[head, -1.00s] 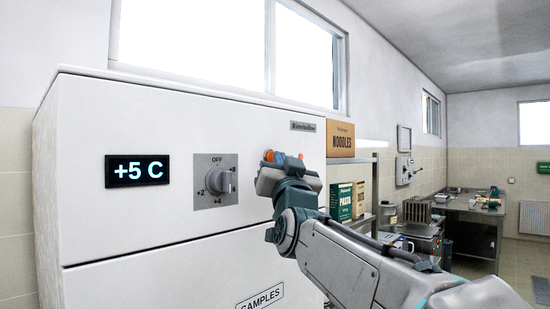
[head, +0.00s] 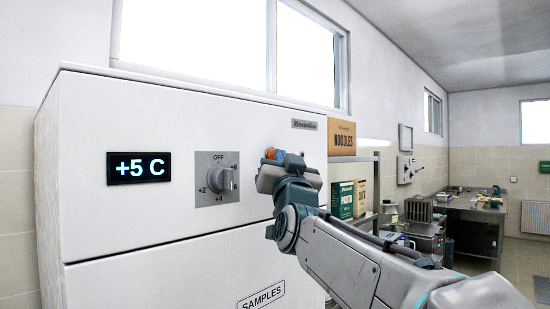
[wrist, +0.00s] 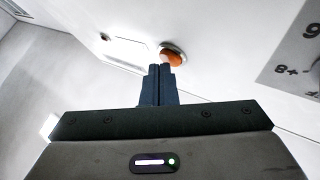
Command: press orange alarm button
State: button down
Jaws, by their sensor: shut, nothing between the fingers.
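The orange alarm button (wrist: 173,56) is a round orange dome in a pale metal ring on the white cabinet front. In the wrist view it lies just beyond the fingertips of my gripper (wrist: 160,69) and slightly to their right. The fingers are together and empty, pointing toward the cabinet. The fingertips overlap the button's lower edge in the picture; I cannot tell whether they touch it.
The white cabinet (head: 120,220) carries a +5 C display (head: 138,168) and a grey rotary knob (head: 222,180) left of my gripper. A shelf with a noodles box (head: 343,138) and other boxes stands to the right. A steel counter (head: 468,205) is farther back.

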jog(key=shift+s+d+b, duration=0.4)
jog(key=shift+d+b, duration=0.1)
jog(key=shift+b, duration=0.05)
jog(key=shift+f, duration=0.1)
jog(key=s+d+b, duration=0.1)
jog(key=d+b, duration=0.1)
jog(key=s+d+b, duration=0.2)
jog(key=b, duration=0.1)
jog(key=shift+b, duration=0.35)
dwell(0.5)
